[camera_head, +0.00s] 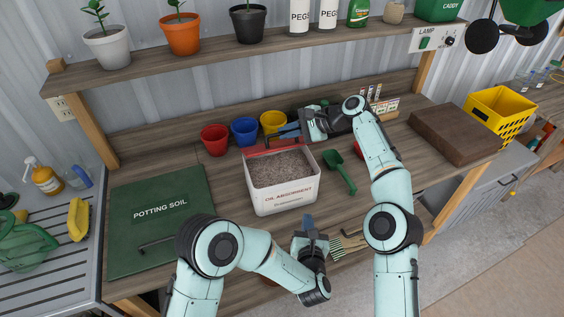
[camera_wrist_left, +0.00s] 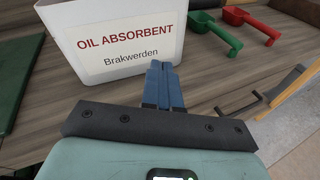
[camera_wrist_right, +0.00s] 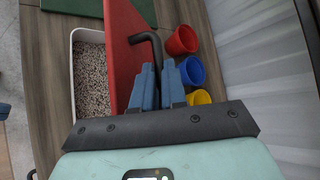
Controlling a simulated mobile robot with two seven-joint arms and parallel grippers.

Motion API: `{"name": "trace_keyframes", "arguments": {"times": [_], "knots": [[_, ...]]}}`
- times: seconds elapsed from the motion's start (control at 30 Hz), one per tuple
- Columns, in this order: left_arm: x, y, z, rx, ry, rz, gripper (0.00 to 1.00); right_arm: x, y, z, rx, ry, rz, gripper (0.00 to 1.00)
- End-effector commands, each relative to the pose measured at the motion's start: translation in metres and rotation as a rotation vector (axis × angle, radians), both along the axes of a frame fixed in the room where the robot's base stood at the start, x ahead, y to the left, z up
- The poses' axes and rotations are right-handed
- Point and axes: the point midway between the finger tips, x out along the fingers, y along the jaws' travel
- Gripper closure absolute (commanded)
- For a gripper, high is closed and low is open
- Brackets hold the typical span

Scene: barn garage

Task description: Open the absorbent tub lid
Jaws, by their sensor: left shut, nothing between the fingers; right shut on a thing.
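The white absorbent tub (camera_head: 285,199), labelled OIL ABSORBENT, stands on the wooden bench, full of grey-brown granules. Its label side shows in the left wrist view (camera_wrist_left: 120,37). The red lid (camera_head: 262,148) is raised along the tub's back edge; the right wrist view shows it standing up beside the granules (camera_wrist_right: 130,45). A black bent handle (camera_wrist_right: 150,42) sticks out from the lid. My right gripper (camera_head: 288,131) is shut on this handle, behind the tub (camera_wrist_right: 158,85). My left gripper (camera_head: 309,222) is shut and empty in front of the tub, near its label side (camera_wrist_left: 162,72).
Red (camera_head: 214,139), blue (camera_head: 244,131) and yellow (camera_head: 272,122) pots stand behind the tub. A green scoop (camera_head: 340,172) lies to its right. A green potting soil lid (camera_head: 160,215) covers the left. A fork-like hand tool (camera_head: 345,245) lies at the front edge.

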Motion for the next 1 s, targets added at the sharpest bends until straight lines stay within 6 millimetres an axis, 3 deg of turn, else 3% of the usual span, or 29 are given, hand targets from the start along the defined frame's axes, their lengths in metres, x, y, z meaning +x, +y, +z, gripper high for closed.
{"name": "trace_keyframes", "arguments": {"times": [0.1, 0.3, 0.43, 0.57, 1.0], "knots": [[0.000, 0.012, 0.041, -0.071, -0.150, 0.128, 1.00, 0.000, 0.001, -0.001, 0.000, 0.001, 0.001, 1.00], [-0.010, 0.031, 0.084, -0.146, -0.317, 0.271, 1.00, 0.000, 0.001, -0.001, 0.000, 0.001, 0.001, 1.00], [-0.013, 0.036, 0.096, -0.167, -0.364, 0.308, 1.00, 0.000, 0.001, -0.001, -0.001, 0.001, 0.001, 1.00], [-0.003, 0.040, 0.100, -0.171, -0.374, 0.319, 1.00, 0.000, 0.001, -0.001, -0.001, 0.001, 0.001, 1.00], [0.081, 0.061, 0.115, -0.169, -0.374, 0.317, 1.00, 0.000, 0.001, 0.000, -0.001, 0.001, 0.001, 1.00]]}}
